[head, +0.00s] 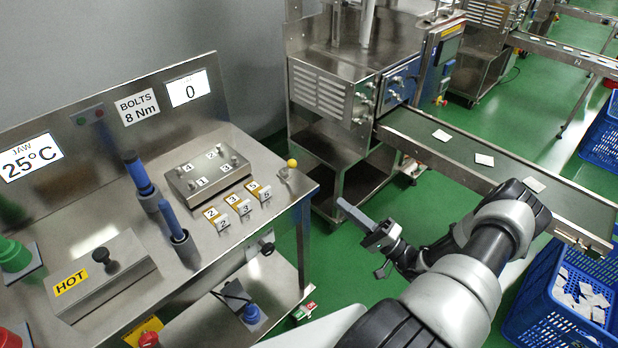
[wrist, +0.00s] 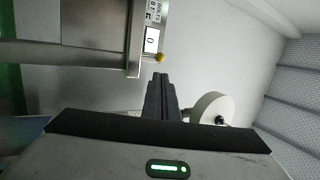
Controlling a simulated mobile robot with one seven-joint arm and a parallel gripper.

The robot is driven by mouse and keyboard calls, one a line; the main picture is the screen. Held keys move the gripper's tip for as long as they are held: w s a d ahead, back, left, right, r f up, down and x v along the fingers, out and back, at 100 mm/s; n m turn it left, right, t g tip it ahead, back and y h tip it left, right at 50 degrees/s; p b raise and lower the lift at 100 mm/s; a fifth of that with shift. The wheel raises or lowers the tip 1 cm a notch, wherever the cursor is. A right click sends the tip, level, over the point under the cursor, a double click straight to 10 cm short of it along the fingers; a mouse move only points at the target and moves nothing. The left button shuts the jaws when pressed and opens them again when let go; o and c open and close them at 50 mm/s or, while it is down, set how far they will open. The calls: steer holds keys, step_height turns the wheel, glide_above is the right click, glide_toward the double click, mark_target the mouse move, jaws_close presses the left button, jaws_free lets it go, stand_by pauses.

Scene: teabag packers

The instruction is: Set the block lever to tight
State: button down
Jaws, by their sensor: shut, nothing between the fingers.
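The block lever (head: 292,163) is a short stem with a yellow ball on top, at the right end of the steel bench, beside the bolt block. Which marked position it stands at cannot be read. The bolt block (head: 208,176) is a flat steel block with several numbered bolts. My gripper (head: 343,204) is shut and empty, beyond the bench's right edge and apart from the lever. In the wrist view, the yellow ball (wrist: 160,57) shows just past the shut fingertips (wrist: 160,77).
Two blue-handled tools (head: 175,222) stand in holders on the bench (head: 150,285). Numbered tags (head: 233,202) lie before the block. A hot plate (head: 110,275) is at the left. A display (head: 188,89) reads 0. A conveyor (head: 500,170) runs behind my arm.

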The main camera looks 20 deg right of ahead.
glide_toward(289, 166)
steer(key=w, duration=0.1)
steer(key=w+a+r, duration=0.1)
steer(key=w, duration=0.2)
steer(key=shift+w+a+r+p, duration=0.2)
steer(key=shift+w+r+p, duration=0.15)
steer(key=shift+r+p, duration=0.05)
steer(key=shift+r, duration=0.1)
